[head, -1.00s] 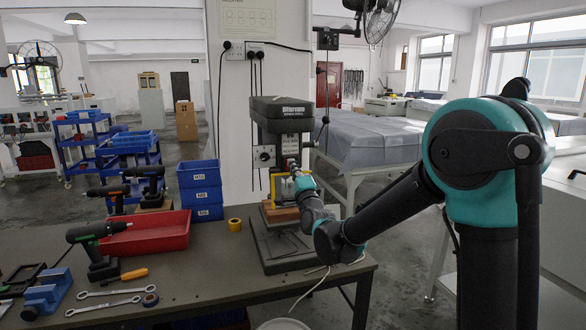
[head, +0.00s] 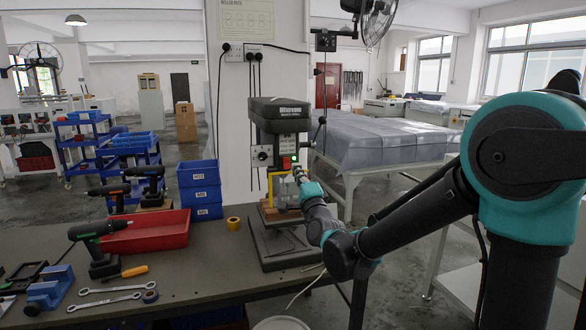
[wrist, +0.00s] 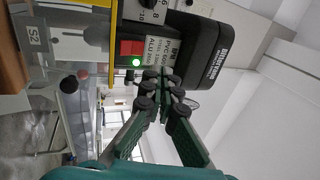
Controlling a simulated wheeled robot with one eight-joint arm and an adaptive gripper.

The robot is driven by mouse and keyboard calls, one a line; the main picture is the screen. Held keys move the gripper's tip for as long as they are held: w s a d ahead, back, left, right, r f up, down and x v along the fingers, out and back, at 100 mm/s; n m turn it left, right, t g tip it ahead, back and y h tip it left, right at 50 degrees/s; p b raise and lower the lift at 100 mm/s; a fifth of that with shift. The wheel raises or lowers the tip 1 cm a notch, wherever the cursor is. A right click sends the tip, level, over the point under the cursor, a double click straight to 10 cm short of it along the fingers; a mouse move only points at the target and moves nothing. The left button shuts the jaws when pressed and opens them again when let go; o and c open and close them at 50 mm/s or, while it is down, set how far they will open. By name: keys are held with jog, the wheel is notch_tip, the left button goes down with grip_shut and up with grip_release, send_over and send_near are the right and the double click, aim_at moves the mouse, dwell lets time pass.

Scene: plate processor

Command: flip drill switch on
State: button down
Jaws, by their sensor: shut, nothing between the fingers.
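The drill press (head: 278,120) stands at the back right of the workbench, with a black head and a white label. Its red switch (head: 286,163) is on the front of the head, and a green spot glows beside it. In the wrist view the red switch (wrist: 131,47) shows with the lit green button (wrist: 134,62) next to it. My gripper (wrist: 160,80) is shut and empty, its tips close to the green button and the white label. I cannot tell whether they touch. In the head view my gripper (head: 299,172) is small and in front of the drill head.
A round knob box (head: 263,156) is left of the head. A yellow tape roll (head: 233,223) is near the drill base (head: 280,248).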

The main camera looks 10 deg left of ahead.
jog(key=shift+s+d, duration=0.45)
jog(key=shift+s, duration=0.25)
jog(key=shift+s+d, duration=0.45)
jog(key=shift+s, duration=0.3)
jog(key=shift+s+d, duration=0.45)
jog(key=shift+s, duration=0.25)
jog(key=s+d+f+n+g+h, duration=0.2)
jog(key=d+f+n+g+h, duration=0.5)
jog(key=d+f, duration=1.15)
jog(key=s+d+f+n+g+h, duration=0.4)
jog(key=s+d+f+g, duration=0.3)
jog(key=s+d+f, duration=0.9)
jog(key=s+d, duration=0.2)
jog(key=shift+s+d+n+g, duration=0.2)
jog(key=shift+d+n+g, duration=0.1)
jog(key=shift+n, duration=0.1)
